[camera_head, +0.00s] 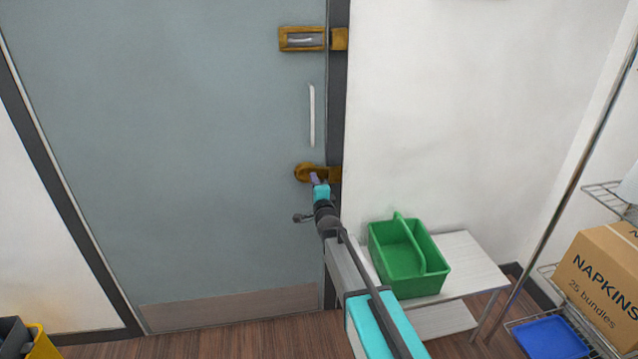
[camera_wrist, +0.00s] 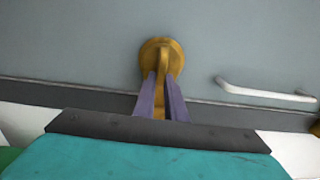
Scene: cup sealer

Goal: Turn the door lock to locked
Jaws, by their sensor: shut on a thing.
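The door lock (camera_head: 305,172) is a round brass plate with a turn piece, low on the grey-blue door (camera_head: 180,150) near its right edge. In the wrist view the lock (camera_wrist: 162,48) shows its brass turn piece standing out from the plate. My gripper (camera_head: 317,180) is at the lock, and its two purple fingers (camera_wrist: 161,88) are shut on the turn piece from both sides. The fingers hide part of the turn piece. I cannot tell from the views whether the bolt is out.
A white handle (camera_head: 312,115) is above the lock, and a brass latch (camera_head: 303,39) is higher up. A green caddy (camera_head: 425,280) stands on a white table (camera_head: 470,258) right of the door. A napkins box (camera_head: 600,280) sits on a wire rack at the far right.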

